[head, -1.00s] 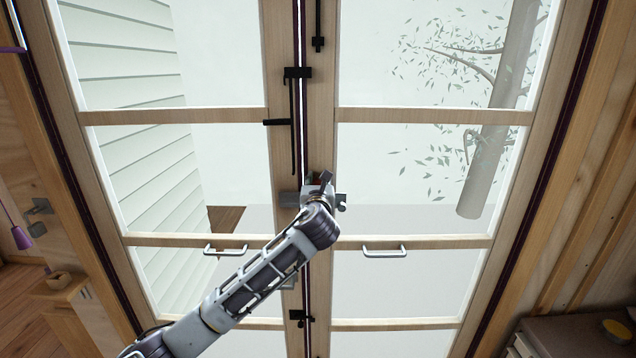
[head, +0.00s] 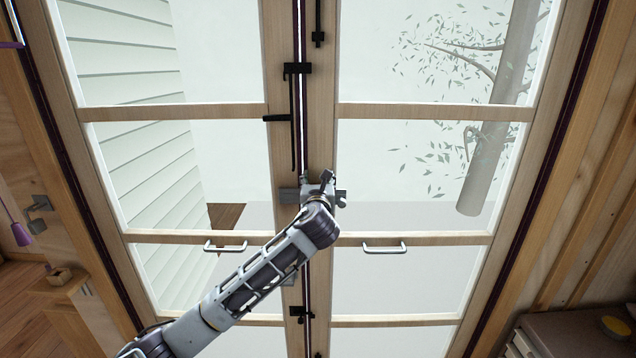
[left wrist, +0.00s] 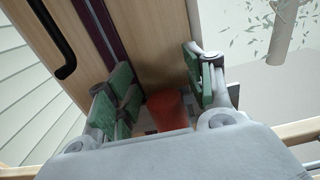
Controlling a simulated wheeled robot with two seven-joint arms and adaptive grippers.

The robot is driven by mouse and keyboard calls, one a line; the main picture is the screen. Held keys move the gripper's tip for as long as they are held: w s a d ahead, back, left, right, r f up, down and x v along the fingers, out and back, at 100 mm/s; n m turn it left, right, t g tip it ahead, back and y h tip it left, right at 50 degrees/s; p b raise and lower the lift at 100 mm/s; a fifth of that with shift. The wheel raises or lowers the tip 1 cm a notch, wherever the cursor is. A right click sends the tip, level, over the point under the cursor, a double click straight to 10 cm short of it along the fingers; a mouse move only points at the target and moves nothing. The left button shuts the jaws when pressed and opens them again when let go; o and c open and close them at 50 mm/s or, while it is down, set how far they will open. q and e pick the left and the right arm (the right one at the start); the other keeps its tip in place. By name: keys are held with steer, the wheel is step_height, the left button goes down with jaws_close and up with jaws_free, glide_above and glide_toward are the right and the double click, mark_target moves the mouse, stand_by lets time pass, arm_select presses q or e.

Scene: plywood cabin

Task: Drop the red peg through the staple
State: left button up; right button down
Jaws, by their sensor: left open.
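The red peg (left wrist: 168,110) shows in the left wrist view between the two green-padded fingers of my left gripper (left wrist: 162,86). The fingers stand apart, with visible space on each side of the peg. My wrist housing hides the peg's near end. In the head view my left gripper (head: 320,186) is at the middle post of the double door. A grey metal fitting (head: 289,195) shows left of it at the door seam. I cannot make out the staple, or whether the peg sits in it. My right gripper is in neither view.
Glazed double doors with wooden frames fill the view. A black bolt (head: 297,70) and black lever (head: 277,118) sit above my gripper on the post. Metal pull handles (head: 385,248) are below on both leaves. A cabinet (head: 575,335) stands at lower right.

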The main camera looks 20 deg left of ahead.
arm_select(q)
steer(key=shift+s, duration=0.1)
steer(key=v, duration=1.1)
steer(key=shift+s, duration=0.35)
steer(key=shift+d, duration=0.15)
stand_by(0.5)
